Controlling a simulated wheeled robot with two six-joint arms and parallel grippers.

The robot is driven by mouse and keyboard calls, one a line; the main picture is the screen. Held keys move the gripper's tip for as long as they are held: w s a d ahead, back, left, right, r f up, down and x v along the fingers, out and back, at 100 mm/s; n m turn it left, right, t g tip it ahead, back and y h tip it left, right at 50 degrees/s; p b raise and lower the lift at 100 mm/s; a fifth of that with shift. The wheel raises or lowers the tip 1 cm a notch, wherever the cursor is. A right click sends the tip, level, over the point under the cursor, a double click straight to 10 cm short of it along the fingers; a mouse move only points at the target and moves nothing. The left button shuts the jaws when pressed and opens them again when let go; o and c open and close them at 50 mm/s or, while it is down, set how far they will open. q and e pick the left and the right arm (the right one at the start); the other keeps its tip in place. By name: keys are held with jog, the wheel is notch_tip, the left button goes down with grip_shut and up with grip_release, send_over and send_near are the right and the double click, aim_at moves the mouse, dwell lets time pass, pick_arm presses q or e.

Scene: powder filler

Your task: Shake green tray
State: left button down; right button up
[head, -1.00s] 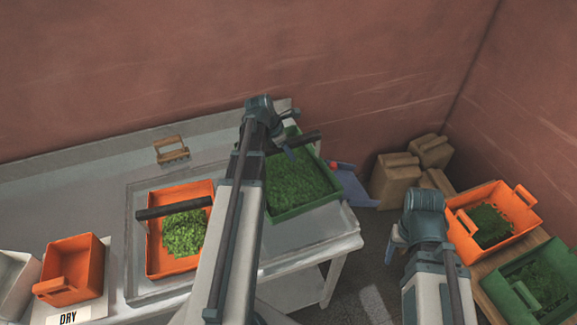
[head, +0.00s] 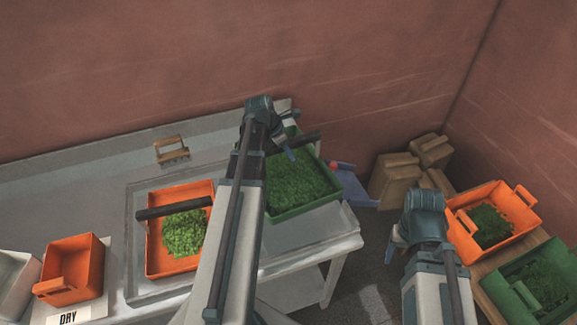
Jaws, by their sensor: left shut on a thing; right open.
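The green tray (head: 318,208) sits at the right end of the metal table, filled with dark green leafy material (head: 292,183). My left gripper (head: 287,135) is at the tray's far edge, shut on it; its fingertips are small and partly hidden by my arm. My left arm also hides the tray's left side. My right gripper (head: 396,245) is open and empty, low beside the table, apart from the tray; my wrist covers part of it.
An orange tray (head: 207,264) with leaves stands left of the green tray. An empty orange bin (head: 90,275) and a DRY label (head: 68,317) are further left. A brush (head: 171,150) lies behind. Orange (head: 528,213) and green (head: 497,289) bins stand at right, near brown sacks (head: 392,182).

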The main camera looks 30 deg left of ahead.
pick_arm(q)
jog(key=a, duration=0.3)
jog(key=shift+a, duration=0.4)
jog(key=d, duration=0.5)
jog(key=shift+d, duration=0.2)
jog(key=shift+a, duration=0.1)
